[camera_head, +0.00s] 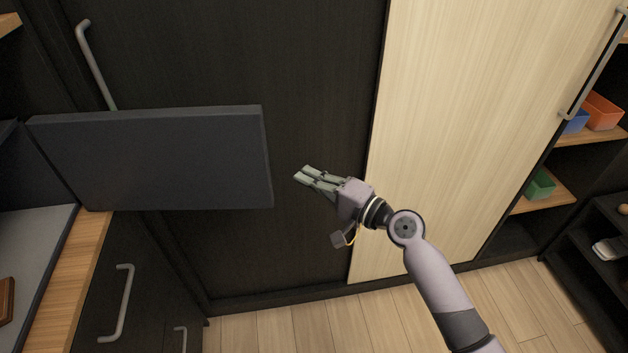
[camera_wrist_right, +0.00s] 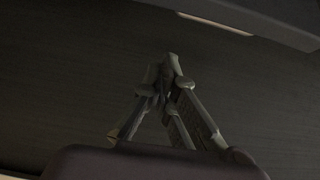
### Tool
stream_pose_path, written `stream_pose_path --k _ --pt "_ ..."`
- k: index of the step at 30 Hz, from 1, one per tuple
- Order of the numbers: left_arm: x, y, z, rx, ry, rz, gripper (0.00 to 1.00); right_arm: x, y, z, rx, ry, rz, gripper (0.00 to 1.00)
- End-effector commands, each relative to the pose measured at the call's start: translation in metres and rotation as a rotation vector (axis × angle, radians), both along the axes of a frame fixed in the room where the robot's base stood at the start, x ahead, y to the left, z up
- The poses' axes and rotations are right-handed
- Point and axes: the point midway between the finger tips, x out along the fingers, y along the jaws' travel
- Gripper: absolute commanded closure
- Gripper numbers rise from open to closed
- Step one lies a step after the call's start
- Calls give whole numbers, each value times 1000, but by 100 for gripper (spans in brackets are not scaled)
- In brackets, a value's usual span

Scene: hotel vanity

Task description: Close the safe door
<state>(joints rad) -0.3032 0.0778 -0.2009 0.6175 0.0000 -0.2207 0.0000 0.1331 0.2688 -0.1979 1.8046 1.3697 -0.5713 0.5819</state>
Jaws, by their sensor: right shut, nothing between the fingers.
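The safe door (camera_head: 160,160) is a dark grey slab that stands swung wide open, sticking out to the right past the wooden counter edge. The safe's interior floor (camera_head: 38,250) shows at the far left, with most of the safe outside the view. My right gripper (camera_head: 302,174) is shut and empty, a short gap to the right of the door's free edge, not touching it. In the right wrist view its fingers (camera_wrist_right: 170,65) meet at the tips, and a dark grey slab edge (camera_wrist_right: 255,20), likely the door, crosses the upper right. My left gripper is not in view.
A dark wardrobe panel (camera_head: 310,90) and a light wood sliding panel (camera_head: 440,130) stand behind my right arm. A wooden counter edge (camera_head: 82,265) with drawers (camera_head: 130,300) below lies at left. Shelves with coloured bins (camera_head: 602,110) are at right. The floor (camera_head: 330,325) is clear.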

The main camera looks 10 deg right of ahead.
Motion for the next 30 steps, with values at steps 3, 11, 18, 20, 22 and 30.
stream_pose_path --k 3,11,18,20,22,30 --pt "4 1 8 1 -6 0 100 20 18 3 3 0 0 100" --pt "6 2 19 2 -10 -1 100 38 45 2 -1 4 0 100" --pt "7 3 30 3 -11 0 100 12 48 1 -1 1 -1 100" --pt "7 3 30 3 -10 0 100 9 49 1 -1 1 -1 100" --pt "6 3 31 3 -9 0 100 7 49 0 -2 1 -1 100" --pt "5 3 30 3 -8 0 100 6 49 -1 -1 0 -1 100"
